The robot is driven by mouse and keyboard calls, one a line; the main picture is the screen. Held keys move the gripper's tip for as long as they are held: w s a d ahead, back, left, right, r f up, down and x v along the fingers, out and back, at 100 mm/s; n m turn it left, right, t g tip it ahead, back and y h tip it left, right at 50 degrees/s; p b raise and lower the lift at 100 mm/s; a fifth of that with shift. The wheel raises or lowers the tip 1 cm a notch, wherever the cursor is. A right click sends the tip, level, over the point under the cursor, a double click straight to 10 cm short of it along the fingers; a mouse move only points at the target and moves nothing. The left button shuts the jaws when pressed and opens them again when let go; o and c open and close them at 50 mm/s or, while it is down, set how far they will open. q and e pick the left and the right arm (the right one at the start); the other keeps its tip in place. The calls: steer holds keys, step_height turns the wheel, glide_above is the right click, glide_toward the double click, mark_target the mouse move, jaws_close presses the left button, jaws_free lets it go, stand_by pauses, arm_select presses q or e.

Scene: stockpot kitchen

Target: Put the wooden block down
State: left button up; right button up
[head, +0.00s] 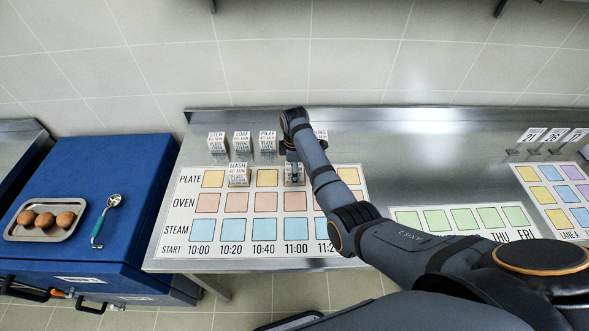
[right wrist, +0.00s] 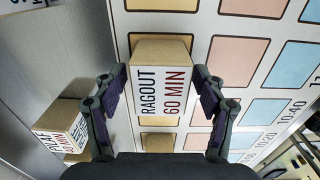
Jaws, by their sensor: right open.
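The wooden block labelled RAGOUT 60 MIN (right wrist: 160,92) stands on the printed board (head: 180,228), between the fingers of my right gripper (right wrist: 160,98). The fingers are open, with a gap showing on both sides of the block. In the head view my right gripper (head: 292,157) is low over the board, and the block (head: 294,178) shows under it in the PLATE row, around the 11:00 column. The arm hides part of the board's right side. My left gripper is in neither view.
A MASH block (head: 238,175) stands in the PLATE row to the left. Several labelled blocks, including PILAF (head: 267,142), stand behind the board.

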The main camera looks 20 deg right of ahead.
steer(key=shift+r, duration=0.1)
step_height(320, 180, up, 12)
steer(key=shift+b, duration=0.35)
stand_by(0.4)
